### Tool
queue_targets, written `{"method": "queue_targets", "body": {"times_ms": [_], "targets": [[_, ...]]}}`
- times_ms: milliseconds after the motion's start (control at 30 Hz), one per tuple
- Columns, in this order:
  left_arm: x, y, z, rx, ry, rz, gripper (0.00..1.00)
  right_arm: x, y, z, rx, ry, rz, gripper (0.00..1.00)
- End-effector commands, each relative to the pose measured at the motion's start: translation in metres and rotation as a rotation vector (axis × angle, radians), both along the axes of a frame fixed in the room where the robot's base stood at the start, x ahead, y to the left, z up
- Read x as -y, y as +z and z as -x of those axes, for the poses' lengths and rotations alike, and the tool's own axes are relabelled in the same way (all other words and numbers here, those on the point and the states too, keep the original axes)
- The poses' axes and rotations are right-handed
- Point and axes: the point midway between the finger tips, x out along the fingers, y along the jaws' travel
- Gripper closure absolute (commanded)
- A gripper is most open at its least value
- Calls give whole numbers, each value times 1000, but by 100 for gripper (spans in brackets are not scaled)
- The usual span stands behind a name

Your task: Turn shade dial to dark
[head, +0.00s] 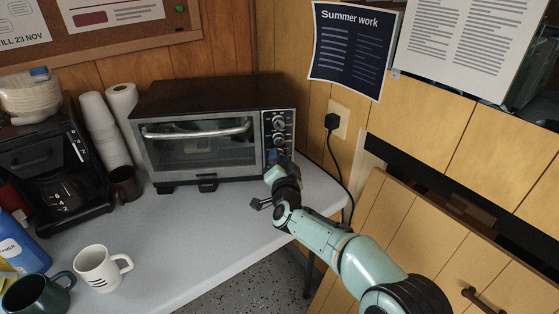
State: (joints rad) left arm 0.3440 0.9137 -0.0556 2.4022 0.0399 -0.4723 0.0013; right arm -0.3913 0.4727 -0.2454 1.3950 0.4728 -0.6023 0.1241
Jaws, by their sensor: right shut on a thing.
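The toaster oven (205,133) stands on the grey counter with its glass door closed. Its control panel (288,128) is a strip at the right side with a column of dials. The upper dial (278,121) and the one below it (280,139) show clear of my arm. The bottom of the panel is hidden behind my right gripper (274,160), which is shut on a dial there. The hidden dial's setting and the panel markings are too small to read. My left gripper is not in view.
A coffee maker (52,168), stacked cups (103,125), a dark mug (125,183) and a white mug (100,268) stand to the left. A black cord runs from the wall plug (331,122) beside the oven. The counter (205,240) in front is clear.

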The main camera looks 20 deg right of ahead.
Motion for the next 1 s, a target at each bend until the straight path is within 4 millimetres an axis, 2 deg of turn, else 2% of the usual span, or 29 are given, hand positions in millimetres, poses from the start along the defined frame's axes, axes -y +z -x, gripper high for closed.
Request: {"method": "queue_targets", "body": {"times_ms": [33,100,400,567,767,1000], "targets": [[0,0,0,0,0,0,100,-1,-1,0,-2,1,-2,66],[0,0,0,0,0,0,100,-1,-1,0,-2,1,-2,44],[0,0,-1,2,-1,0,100,0,0,0,-1,1,0,44],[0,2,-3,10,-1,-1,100,-1,1,9,-2,1,-1,44],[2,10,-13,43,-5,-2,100,-7,2,41,-2,2,-2,44],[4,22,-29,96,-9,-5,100,-15,1,89,-3,3,-1,44]]}}
